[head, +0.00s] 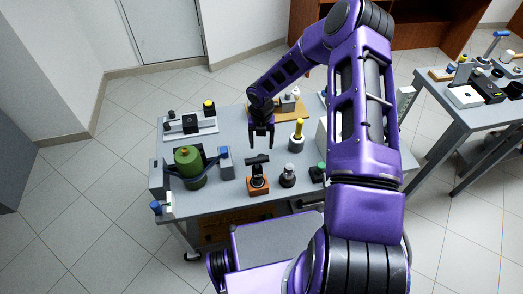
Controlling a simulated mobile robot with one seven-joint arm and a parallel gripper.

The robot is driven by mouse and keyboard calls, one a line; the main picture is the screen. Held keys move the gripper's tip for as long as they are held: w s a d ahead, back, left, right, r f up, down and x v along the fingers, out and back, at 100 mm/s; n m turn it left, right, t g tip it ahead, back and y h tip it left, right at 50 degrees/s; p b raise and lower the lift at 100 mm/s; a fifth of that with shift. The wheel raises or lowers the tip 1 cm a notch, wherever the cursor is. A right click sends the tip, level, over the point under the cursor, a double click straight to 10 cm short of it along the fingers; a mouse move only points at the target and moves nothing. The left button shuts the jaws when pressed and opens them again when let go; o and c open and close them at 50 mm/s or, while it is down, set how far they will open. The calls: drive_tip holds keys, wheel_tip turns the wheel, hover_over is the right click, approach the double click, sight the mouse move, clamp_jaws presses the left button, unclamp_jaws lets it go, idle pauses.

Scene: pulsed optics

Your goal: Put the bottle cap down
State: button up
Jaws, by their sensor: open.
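My gripper (261,145) is open, pointing down over the grey table (232,204), with nothing visible between its fingers. I cannot pick out the bottle cap for certain at this size. A small grey bottle-like piece (288,178) with a dark band stands near the table's front edge, right of and nearer than the gripper. A black T-shaped piece on an orange-brown block (258,185) stands just in front of the gripper. I cannot tell how high the fingertips are above the table.
A green rounded vessel (188,160) in a dark holder stands at the left. A yellow-topped post (298,133) stands right of the gripper. A dark piece with a green top (318,172) stands at the front right. A second cluttered table (454,112) is at far right.

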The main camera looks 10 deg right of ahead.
drive_tip(key=shift+r, duration=2.25)
